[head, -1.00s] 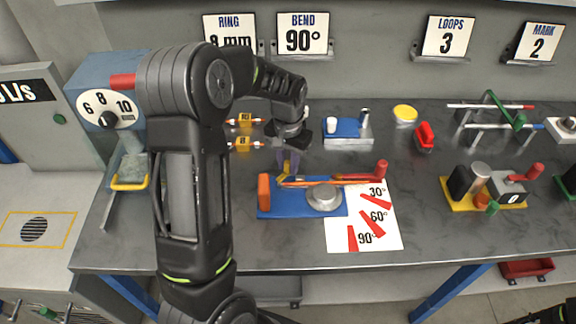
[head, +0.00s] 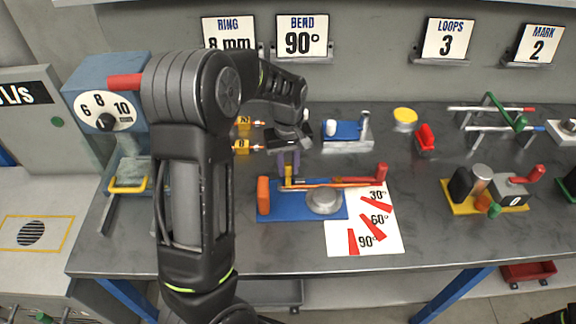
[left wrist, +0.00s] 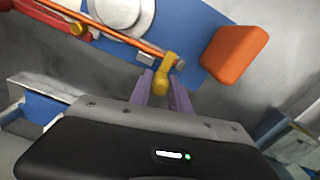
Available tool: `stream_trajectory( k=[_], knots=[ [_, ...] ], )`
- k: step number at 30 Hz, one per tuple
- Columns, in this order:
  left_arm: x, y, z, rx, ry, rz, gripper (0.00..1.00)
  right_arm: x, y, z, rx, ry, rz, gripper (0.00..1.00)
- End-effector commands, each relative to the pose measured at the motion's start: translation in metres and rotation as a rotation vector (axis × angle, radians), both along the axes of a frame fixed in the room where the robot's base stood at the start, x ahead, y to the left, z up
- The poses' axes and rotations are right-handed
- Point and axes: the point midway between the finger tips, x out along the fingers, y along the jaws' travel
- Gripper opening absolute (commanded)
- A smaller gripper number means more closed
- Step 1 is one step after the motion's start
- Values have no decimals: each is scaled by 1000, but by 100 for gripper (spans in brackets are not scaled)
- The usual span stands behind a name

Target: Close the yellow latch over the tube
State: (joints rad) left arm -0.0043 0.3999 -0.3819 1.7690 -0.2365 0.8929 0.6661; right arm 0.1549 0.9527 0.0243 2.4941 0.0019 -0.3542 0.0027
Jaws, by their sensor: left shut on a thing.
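The yellow latch (left wrist: 163,75) stands on the blue bender base beside the copper-coloured tube, and in the left wrist view its upper end lies at the tube near the tube's end. The latch also shows small in the head view (head: 289,175). The tube (head: 325,185) runs across the base from the latch toward the red handle; it also shows in the left wrist view (left wrist: 100,30). My left gripper (left wrist: 160,95) is shut on the latch, with its purple fingers on either side of the knob. I cannot tell whether the latch is fully over the tube. My right gripper is out of view.
The blue base (head: 278,207) carries an orange block (head: 263,196) at left and a grey round die (head: 323,202). The red handle (head: 381,172) is at right, above a white angle sheet (head: 380,241). The bench front is clear.

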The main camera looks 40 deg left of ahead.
Motion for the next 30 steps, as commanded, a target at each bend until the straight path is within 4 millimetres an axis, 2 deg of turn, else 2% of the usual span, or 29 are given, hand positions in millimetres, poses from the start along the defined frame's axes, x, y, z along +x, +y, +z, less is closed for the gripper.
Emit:
stream_trajectory(
  k=[14, 15, 23, 30],
  knots=[
    [0, 0, 0, 0, -1, 23, 0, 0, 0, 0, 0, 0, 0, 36],
    [0, 0, 0, 0, -1, 23, 24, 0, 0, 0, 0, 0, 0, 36],
    [0, 0, 0, -1, -1, 22, 45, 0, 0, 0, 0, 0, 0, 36],
    [0, 0, 0, 0, 0, 22, 45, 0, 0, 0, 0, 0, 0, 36]
  ],
)
